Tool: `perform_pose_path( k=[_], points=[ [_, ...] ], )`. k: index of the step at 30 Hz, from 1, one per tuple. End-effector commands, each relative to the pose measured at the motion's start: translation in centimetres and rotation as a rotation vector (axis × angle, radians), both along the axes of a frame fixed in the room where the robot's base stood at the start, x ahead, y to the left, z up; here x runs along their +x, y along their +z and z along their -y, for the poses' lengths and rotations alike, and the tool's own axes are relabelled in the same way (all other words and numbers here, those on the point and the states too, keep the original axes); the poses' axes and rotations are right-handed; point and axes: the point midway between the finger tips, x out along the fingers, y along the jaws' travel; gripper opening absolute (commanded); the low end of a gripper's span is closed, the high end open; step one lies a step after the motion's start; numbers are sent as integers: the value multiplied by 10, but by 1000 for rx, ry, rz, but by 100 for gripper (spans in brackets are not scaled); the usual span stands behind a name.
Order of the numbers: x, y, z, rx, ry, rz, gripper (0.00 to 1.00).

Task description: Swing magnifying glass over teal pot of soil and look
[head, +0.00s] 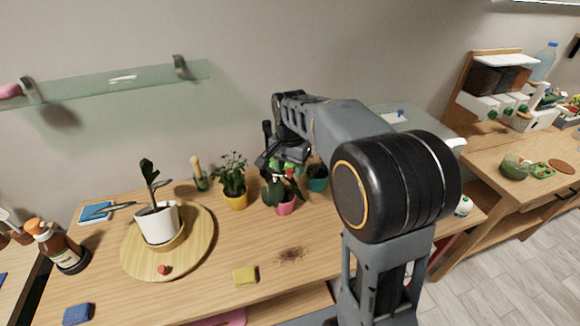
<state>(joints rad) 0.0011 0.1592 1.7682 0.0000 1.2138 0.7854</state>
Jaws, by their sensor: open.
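The teal pot (317,184) stands toward the back of the wooden table, just right of a pink pot (286,207). My arm partly covers the teal pot, and I cannot see its soil clearly. My gripper (268,160) is open above and behind the pink pot's plant, to the left of the teal pot. It is small and dark here, and I see nothing held in it. I cannot make out a magnifying glass; my arm hides part of the table's back right.
A yellow pot (236,201) with a plant stands left of the pink pot. A round wooden board (195,228) bears a white pot (157,224). Spilled soil (291,254) and a yellow sponge (245,276) lie in front. A glass shelf (110,85) hangs on the wall.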

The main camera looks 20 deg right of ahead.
Motion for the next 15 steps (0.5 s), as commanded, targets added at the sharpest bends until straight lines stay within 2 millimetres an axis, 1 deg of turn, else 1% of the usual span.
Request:
perform_pose_path(
  k=[8,15],
  points=[
    [0,-1,0,0,0,0,50],
    [0,-1,0,0,0,0,28]
  ],
)
